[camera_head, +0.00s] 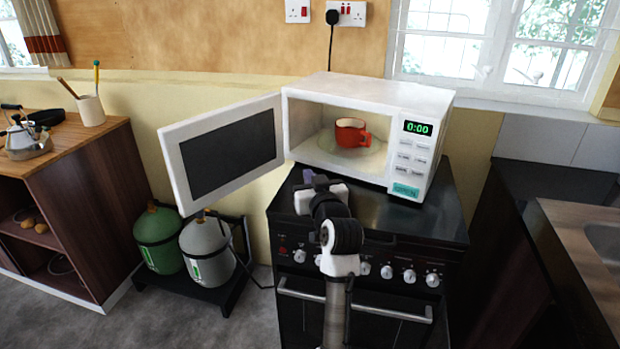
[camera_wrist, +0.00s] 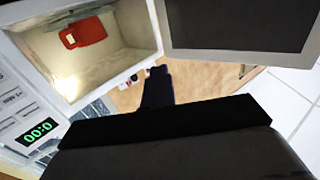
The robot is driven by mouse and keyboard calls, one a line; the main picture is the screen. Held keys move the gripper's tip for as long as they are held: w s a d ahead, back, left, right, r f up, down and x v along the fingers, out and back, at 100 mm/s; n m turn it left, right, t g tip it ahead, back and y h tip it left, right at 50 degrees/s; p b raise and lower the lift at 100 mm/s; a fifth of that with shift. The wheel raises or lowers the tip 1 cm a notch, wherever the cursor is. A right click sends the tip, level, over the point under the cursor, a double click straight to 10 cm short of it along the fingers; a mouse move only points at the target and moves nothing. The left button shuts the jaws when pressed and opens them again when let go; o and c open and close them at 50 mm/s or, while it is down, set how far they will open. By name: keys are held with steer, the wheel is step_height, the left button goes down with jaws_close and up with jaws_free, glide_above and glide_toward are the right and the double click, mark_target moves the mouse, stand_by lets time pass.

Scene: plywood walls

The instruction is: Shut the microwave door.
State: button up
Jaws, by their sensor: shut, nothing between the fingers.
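A white microwave (camera_head: 372,95) stands on top of the black stove. Its door (camera_head: 225,150) is wide open, swung out to the left, with a dark window panel. A red mug (camera_head: 351,132) sits inside on the turntable. My gripper (camera_head: 312,180) is just in front of the microwave's opening, low and near the hinge side, right of the door. It appears apart from the door. In the wrist view the closed fingers (camera_wrist: 157,88) point between the microwave cavity (camera_wrist: 95,45) and the door (camera_wrist: 240,22). The fingers are shut and empty.
The black stove (camera_head: 420,222) with several knobs is below the microwave. A wooden cabinet (camera_head: 85,190) is at left, a dark counter (camera_head: 530,180) at right.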

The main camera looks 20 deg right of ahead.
steer(key=o, duration=1.1)
steer(key=s+b, duration=0.4)
steer(key=s, duration=0.9)
steer(key=shift+s+a, duration=0.4)
